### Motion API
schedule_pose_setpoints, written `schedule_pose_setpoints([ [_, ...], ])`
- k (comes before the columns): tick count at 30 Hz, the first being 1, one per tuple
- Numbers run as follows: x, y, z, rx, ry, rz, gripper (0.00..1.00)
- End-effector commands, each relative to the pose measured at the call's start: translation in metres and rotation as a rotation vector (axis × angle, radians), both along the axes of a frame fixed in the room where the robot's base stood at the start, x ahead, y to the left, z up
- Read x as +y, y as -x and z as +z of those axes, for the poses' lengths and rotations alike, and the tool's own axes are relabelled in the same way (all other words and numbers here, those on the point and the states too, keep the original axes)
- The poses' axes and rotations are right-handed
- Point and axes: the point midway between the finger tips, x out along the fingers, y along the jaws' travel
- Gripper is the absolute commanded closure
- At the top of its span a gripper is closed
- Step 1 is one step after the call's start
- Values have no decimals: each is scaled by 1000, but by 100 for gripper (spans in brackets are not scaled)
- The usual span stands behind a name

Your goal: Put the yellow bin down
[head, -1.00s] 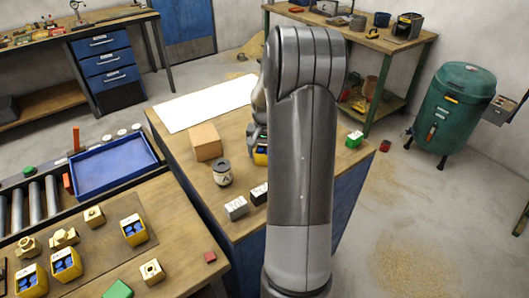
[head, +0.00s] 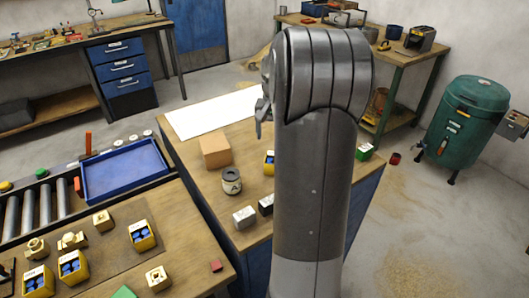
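A yellow bin (head: 268,163) with blue pieces inside stands on the middle wooden-topped table (head: 196,180). My arm hides its right part. My gripper (head: 261,122) shows only in part at the left edge of my arm, above the bin and apart from it. One dark finger points down; the other finger is hidden, so its opening does not show.
A white sheet (head: 212,112) lies behind. Several other yellow bins, one here (head: 142,235), stand on the front-left bench.

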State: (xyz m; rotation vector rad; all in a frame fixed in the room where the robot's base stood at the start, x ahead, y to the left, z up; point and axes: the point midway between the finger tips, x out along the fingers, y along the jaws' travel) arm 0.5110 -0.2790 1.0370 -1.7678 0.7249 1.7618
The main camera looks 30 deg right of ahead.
Motion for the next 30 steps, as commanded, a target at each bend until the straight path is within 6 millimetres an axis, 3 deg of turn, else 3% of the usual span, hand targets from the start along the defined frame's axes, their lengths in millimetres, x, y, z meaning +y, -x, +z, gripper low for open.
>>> schedule_pose_setpoints([
  [5,38,9,28,-35,32,74,26],
  [8,72,21,48,-71,61,144,26],
  [16,158,72,88,-178,124,340,26],
  [24,225,138,102,-300,168,532,26],
  [30,259,186,96,-391,185,662,26],
])
